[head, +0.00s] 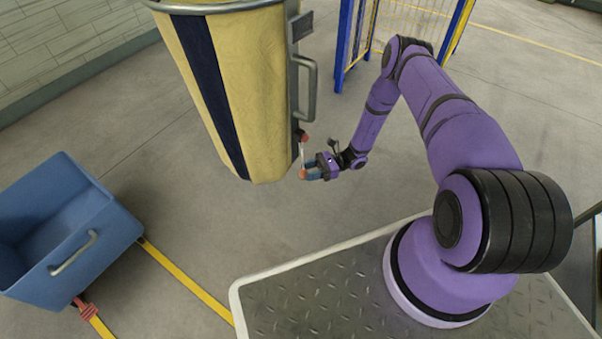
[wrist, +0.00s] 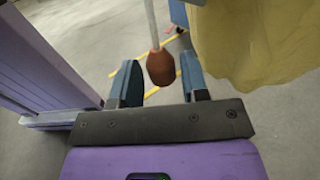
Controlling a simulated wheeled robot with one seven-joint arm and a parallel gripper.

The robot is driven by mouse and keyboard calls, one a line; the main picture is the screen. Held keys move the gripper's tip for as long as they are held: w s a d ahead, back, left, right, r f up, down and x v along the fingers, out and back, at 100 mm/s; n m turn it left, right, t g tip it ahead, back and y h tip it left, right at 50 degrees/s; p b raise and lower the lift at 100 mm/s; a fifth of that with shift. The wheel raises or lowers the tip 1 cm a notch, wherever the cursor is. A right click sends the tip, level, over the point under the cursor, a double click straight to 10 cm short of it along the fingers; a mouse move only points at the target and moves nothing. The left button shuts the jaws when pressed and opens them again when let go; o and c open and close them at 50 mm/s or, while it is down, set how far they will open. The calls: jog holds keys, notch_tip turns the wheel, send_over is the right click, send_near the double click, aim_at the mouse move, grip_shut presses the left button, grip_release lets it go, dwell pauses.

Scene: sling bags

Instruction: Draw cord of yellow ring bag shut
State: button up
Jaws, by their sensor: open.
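The yellow ring bag (head: 265,90) hangs upright in the head view, with a dark stripe and a grey metal ring (head: 215,7) at its top. A pale cord (head: 302,155) hangs down its right side and ends in a red-brown bead (wrist: 160,67). My gripper (head: 309,174) is at the bead, low beside the bag. In the wrist view the bead sits between the two open blue fingers, with a visible gap on each side. The bag's yellow cloth (wrist: 250,40) fills the upper right there. The inside of the bag's mouth is out of view.
A grey handle (head: 310,88) sticks out from the bag's right side, above my gripper. A blue cart (head: 60,230) stands at the lower left. A blue and yellow mesh frame (head: 400,30) stands behind.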

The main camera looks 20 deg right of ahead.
jog(key=d, duration=0.7)
dwell(0.4)
